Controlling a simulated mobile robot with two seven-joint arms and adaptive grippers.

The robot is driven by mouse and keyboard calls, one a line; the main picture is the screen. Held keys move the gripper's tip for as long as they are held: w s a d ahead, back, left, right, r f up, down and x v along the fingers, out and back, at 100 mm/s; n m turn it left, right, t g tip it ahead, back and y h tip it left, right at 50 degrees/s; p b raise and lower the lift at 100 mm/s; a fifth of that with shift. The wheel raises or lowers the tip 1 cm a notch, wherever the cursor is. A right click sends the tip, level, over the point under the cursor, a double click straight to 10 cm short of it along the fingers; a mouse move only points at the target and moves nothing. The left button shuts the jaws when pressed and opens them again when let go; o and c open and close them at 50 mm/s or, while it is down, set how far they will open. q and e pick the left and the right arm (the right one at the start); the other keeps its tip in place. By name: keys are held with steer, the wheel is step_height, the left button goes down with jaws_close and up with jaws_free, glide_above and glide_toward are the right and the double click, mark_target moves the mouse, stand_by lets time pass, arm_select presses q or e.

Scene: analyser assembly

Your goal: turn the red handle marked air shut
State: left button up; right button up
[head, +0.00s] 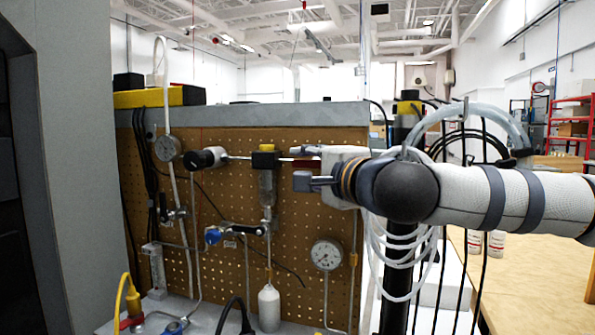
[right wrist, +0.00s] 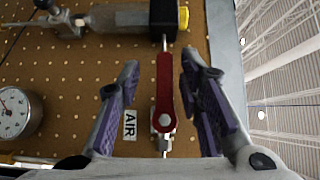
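The red handle (right wrist: 164,90) shows in the right wrist view, lying lengthwise along the thin metal pipe, with its pivot nut at the lower end. A white label reading AIR (right wrist: 130,125) is on the pegboard to its left. In the head view only a small red part of the handle (head: 299,162) shows; my gripper hides the rest. My right gripper (right wrist: 160,67) is open, with one purple-padded finger on each side of the handle and visible gaps between. It also shows in the head view (head: 303,167) at the board's right side. My left gripper is not in view.
Clear tubes and black cables hang beside my right arm. A wooden table (head: 535,270) stands to the right.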

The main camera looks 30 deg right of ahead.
steer(key=shift+w, duration=0.6)
steer(key=shift+w+r, duration=0.1)
steer(key=shift+r, duration=0.1)
steer(key=shift+c, duration=0.5)
jaws_close()
